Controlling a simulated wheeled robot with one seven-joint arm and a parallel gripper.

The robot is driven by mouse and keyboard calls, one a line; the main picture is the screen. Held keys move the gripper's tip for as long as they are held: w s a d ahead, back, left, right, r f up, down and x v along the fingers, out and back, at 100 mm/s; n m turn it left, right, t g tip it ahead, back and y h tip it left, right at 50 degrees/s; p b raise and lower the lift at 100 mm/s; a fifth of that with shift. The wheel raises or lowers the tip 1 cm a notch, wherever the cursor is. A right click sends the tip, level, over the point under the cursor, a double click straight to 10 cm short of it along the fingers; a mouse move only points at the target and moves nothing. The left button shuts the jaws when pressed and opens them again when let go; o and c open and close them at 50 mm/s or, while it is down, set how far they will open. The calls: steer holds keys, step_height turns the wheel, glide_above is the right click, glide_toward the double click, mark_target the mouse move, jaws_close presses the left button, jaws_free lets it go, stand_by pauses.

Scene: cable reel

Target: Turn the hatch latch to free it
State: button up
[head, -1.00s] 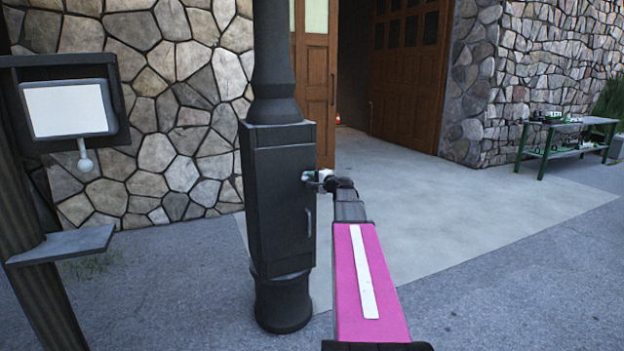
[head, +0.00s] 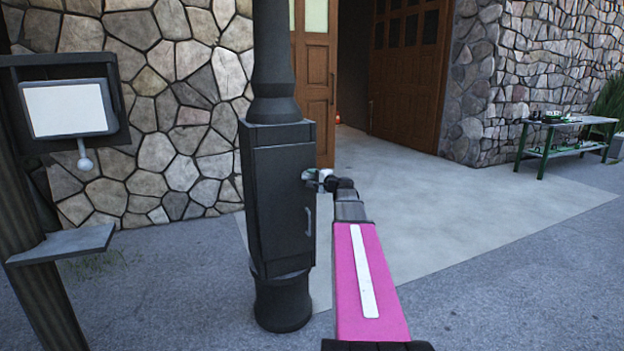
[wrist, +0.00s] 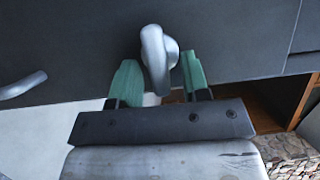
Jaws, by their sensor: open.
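The hatch (head: 287,200) is a dark panel on the side of a black post cabinet, and it looks closed. Its latch (wrist: 156,58) is a silver knob with a lever, seen in the wrist view between and just beyond my fingertips. The lever stands nearly upright in that view. My gripper (wrist: 157,75) has green-tipped fingers, open on either side of the latch, with a gap to each finger. In the head view my gripper (head: 316,177) is at the hatch's right edge, and the latch is mostly hidden there.
A curved handle (wrist: 22,86) sits on the hatch, left of my gripper in the wrist view. A post with a screen box (head: 68,108) and shelf (head: 62,245) stands at left. A green-framed table (head: 566,137) is far right. Open paving (head: 430,210) lies right of the cabinet.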

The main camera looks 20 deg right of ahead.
steer(key=v, duration=1)
steer(key=shift+s, duration=0.3)
steer(key=shift+d, duration=0.15)
steer(key=s+a+f+n+g, duration=0.3)
steer(key=a+f+g, duration=0.1)
steer(key=a+f, duration=0.5)
steer(key=s+a+f+n+g, duration=0.35)
steer(key=a+f, duration=0.45)
steer(key=a, duration=0.3)
steer(key=s+a+f+n+g+h, duration=0.3)
steer(key=s+f, duration=0.3)
steer(key=s, duration=0.3)
steer(key=s+a+f+n+g+h, duration=0.3)
steer(key=s+a+f+g, duration=0.3)
steer(key=s, duration=0.3)
steer(key=shift+a+f+n+h, duration=0.25)
steer(key=shift+f+n+h, duration=0.1)
steer(key=shift+f+h, duration=0.4)
steer(key=shift+w, duration=0.1)
steer(key=shift+c, duration=0.3)
